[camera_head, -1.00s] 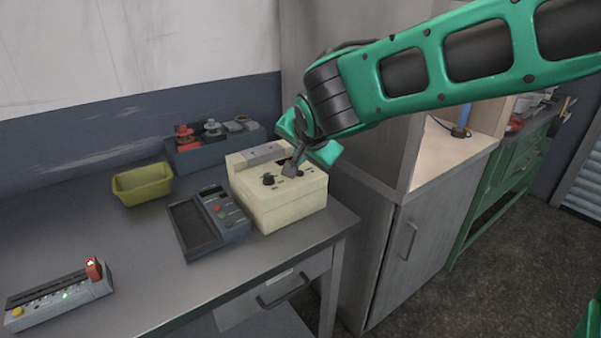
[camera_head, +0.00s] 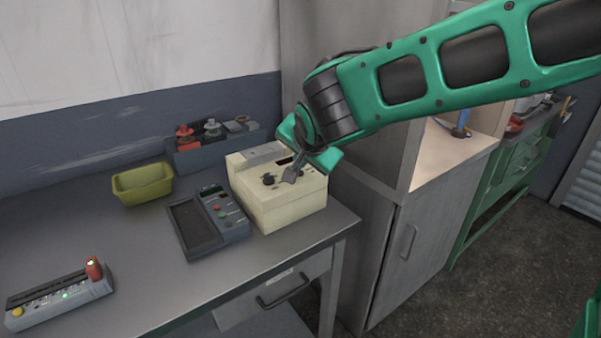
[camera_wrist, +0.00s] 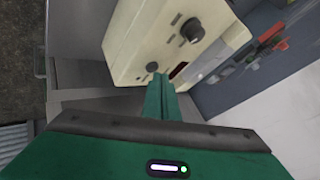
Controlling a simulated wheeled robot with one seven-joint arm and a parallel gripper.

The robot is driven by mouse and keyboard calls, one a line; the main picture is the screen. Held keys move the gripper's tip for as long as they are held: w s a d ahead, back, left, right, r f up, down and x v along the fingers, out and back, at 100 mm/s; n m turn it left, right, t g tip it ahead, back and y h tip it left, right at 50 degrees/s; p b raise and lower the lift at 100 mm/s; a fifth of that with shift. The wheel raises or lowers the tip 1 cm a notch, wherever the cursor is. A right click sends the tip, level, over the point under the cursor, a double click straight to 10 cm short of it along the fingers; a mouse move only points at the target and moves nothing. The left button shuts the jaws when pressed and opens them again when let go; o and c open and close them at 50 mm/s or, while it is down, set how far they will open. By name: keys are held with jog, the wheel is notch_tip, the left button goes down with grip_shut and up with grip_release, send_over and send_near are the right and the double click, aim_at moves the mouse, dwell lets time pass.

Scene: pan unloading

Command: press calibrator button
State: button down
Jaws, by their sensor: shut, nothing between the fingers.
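A cream box with dark knobs and a dark display slot (camera_head: 290,213) stands near the right end of the table; I take it to be the calibrator. It also shows in the wrist view (camera_wrist: 130,45), with a large knob, a smaller dark one and the reddish slot. My gripper (camera_head: 290,178) is shut and empty, its tip over the box's top panel. In the wrist view the gripper tip (camera_wrist: 160,82) is near the smaller knob and the slot. I cannot tell whether it touches the panel. The arm and fingers hide part of the top.
Behind are a grey tray of parts (camera_head: 215,153) and a yellow bin (camera_head: 142,185). A grey strip with lights (camera_head: 60,297) lies front left. A tall cabinet (camera_head: 385,235) stands right.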

jog(key=shift+f, duration=0.35)
dwell(0.3)
jog(key=shift+r, duration=0.95)
jog(key=shift+r, duration=0.1)
jog(key=shift+r, duration=2.9)
jog(key=shift+d, duration=0.15)
